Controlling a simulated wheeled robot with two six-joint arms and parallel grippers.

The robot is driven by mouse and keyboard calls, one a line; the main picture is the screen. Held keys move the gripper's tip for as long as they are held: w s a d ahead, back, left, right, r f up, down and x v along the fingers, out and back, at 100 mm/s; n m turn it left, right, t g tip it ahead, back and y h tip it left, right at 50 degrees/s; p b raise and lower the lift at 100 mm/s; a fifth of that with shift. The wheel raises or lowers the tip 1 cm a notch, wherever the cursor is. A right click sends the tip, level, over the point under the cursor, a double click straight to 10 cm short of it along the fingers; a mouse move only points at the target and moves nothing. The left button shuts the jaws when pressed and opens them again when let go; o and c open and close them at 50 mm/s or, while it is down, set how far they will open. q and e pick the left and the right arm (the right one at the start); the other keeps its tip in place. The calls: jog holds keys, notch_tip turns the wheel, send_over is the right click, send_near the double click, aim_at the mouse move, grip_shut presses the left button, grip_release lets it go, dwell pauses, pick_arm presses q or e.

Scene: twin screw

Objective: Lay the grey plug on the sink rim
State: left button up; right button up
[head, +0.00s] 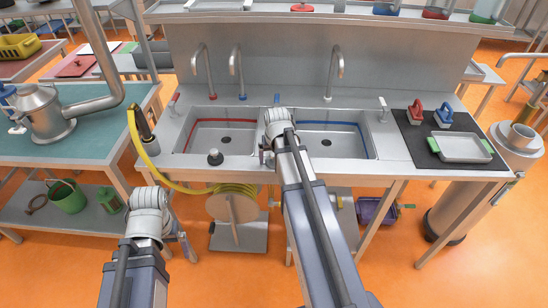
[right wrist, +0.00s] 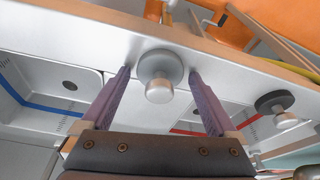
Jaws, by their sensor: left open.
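The grey plug (right wrist: 160,75) shows in the right wrist view, with a flat round disc and a pale knob. It appears to be on or just above the sink rim (right wrist: 100,40), near the front edge; whether it touches the rim I cannot tell. My right gripper (right wrist: 160,73) is open, with one finger on each side of the plug and a small gap to each. My left gripper (head: 186,246) is open and empty, low in front of the sink.
A darker plug (head: 215,157) stands on the front rim by the red-lined basin (head: 222,137). The blue-lined basin (head: 335,140) is to the right. A yellow hose (head: 175,187) runs to a reel below. A black mat (head: 420,153) carries brushes and a tray.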

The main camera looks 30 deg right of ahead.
jog(key=shift+o, duration=0.2)
jog(key=shift+r, duration=0.1)
jog(key=p+v, duration=1.1)
jog(key=v, duration=0.1)
jog(key=shift+p, duration=0.4)
jog(key=shift+w, duration=0.1)
